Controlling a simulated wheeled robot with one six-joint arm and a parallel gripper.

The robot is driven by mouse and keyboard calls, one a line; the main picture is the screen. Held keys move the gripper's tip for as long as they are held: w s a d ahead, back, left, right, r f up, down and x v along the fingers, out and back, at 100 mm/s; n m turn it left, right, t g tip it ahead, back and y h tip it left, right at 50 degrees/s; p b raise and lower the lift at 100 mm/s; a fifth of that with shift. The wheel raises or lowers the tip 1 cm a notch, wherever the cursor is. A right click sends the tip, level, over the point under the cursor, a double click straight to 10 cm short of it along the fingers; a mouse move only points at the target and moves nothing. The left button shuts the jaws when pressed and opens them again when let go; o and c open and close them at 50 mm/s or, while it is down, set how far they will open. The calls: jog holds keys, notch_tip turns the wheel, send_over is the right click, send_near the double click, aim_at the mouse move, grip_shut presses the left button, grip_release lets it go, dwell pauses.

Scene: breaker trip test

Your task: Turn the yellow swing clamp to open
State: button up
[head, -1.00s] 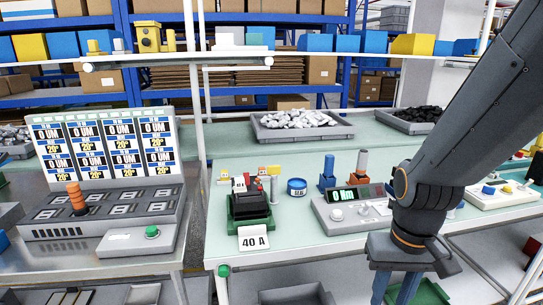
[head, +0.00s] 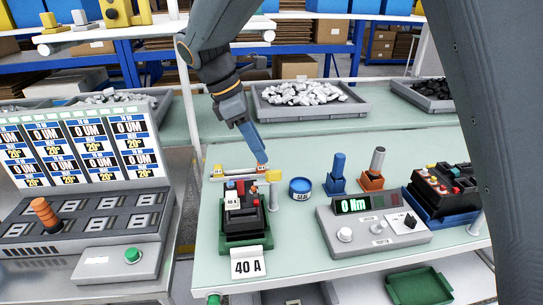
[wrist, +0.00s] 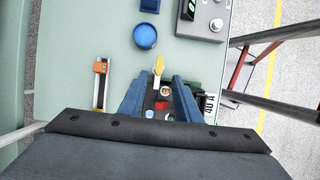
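The yellow swing clamp (head: 273,176) sits on top of a grey post beside the black breaker (head: 241,205), which stands in a green fixture (head: 246,240). In the wrist view the yellow clamp (wrist: 159,66) points up the picture, between and just beyond the fingertips. My gripper (head: 262,161) hangs above and behind the clamp, with blue fingers pointing down. In the wrist view my gripper (wrist: 162,78) is open, with the breaker visible between its fingers and nothing held. I cannot tell the exact height gap to the clamp.
A blue round tin (head: 300,188) stands right of the clamp. A 40 A card (head: 248,263) stands in front. The torque meter (head: 375,222) and blue and orange holders are further right.

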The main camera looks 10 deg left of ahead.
aim_at(272, 172)
jog(key=shift+p+x, duration=0.8)
jog(key=shift+x, duration=3.05)
jog(key=shift+w+d+r, duration=0.1)
grip_shut()
